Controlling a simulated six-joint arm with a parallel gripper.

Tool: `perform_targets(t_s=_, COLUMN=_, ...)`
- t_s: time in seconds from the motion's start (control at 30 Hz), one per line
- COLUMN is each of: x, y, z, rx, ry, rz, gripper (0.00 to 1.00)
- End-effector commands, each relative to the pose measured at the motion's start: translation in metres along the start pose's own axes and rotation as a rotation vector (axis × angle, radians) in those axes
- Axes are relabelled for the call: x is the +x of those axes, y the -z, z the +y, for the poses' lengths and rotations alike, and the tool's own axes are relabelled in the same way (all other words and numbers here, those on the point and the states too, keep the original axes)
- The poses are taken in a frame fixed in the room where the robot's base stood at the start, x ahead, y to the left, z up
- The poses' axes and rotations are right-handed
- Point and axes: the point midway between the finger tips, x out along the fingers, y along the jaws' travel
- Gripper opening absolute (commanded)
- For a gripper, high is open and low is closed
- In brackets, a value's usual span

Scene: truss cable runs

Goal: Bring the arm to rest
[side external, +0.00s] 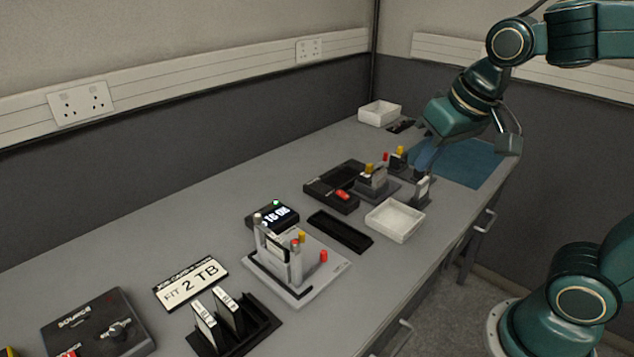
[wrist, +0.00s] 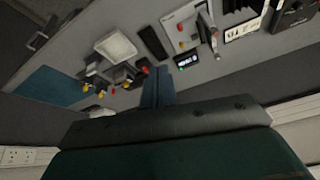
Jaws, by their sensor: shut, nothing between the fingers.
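My gripper (side external: 421,168) is at the right of the side external view, at the end of my green arm, pointing down over the far part of the bench. Its two teal fingers are together with nothing between them, as the wrist view (wrist: 157,72) also shows. In the side external view the fingers appear close to a small upright white-faced piece (side external: 422,192) and a grey fixture with coloured knobs (side external: 372,182). I cannot tell the exact gap. The grey bench (side external: 150,240) lies below.
A blue mat (side external: 475,165) lies at the bench's far right end. A white tray (side external: 395,221) stands near the front edge, and a white box (side external: 379,113) at the back.

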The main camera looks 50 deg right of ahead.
Motion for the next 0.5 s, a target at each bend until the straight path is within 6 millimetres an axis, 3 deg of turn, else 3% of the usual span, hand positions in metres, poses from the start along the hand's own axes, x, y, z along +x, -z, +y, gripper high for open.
perform_targets(t_s=0.3, x=-0.021, y=-0.055, z=0.012, rx=-0.174, ry=0.04, rz=0.053, gripper=0.0)
perform_targets(t_s=0.5, x=-0.024, y=-0.072, z=0.014, rx=-0.235, ry=0.049, rz=0.07, gripper=0.0)
